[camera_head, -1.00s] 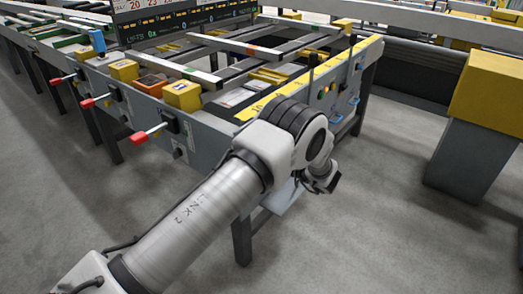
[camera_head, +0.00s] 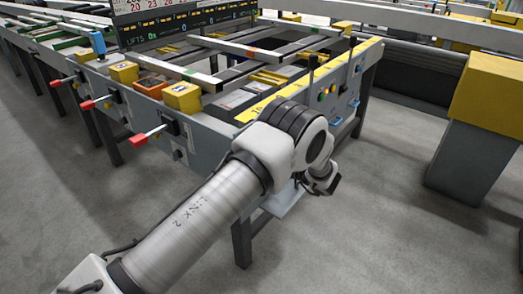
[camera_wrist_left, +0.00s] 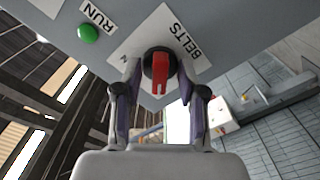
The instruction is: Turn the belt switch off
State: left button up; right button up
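The belt switch (camera_wrist_left: 160,72) is a red knob on a round black base, on a white plate lettered "BELTS". In the left wrist view its red bar points down the picture, toward my gripper. My left gripper (camera_wrist_left: 160,88) has its two fingers apart, one on each side of the knob, with visible gaps between them and it. In the head view my left gripper (camera_head: 322,183) is at the side of the runout table (camera_head: 215,140), partly behind my own arm. The switch is hidden there. My right gripper is not in view.
A green button (camera_wrist_left: 88,33) labelled "RUN" is on the same panel. Red-handled levers (camera_head: 138,139) stick out from the table's left side. A yellow-topped grey cabinet (camera_head: 465,150) stands at the right, with clear floor between.

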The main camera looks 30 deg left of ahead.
pick_arm(q)
jog(key=d, duration=1.2)
jog(key=shift+s, duration=0.45)
